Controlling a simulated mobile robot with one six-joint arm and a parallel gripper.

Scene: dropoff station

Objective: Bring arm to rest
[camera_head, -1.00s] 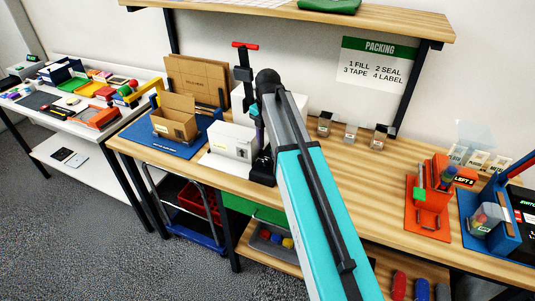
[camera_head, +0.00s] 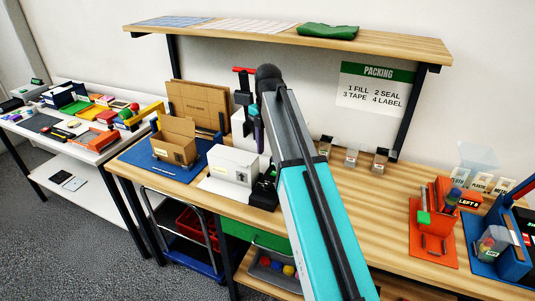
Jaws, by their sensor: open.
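My turquoise and grey arm rises from the bottom edge to a dark elbow in the middle of the view. Beyond the elbow my arm bends down, and my gripper (camera_head: 258,134) shows only as a small dark and purple part above the bench. It is open, with nothing seen in it. A white box (camera_head: 232,166) stands close below and left of it. Whether the two touch cannot be told. A dark upright stand with a red top handle (camera_head: 244,70) is just left of the elbow.
An open cardboard box (camera_head: 175,141) stands on a blue mat (camera_head: 150,157) to the left. Small clear containers (camera_head: 351,156) stand behind my arm. An orange fixture (camera_head: 433,225) is at the right. A wooden shelf (camera_head: 250,35) overhangs the bench. Bare wood lies right of my arm.

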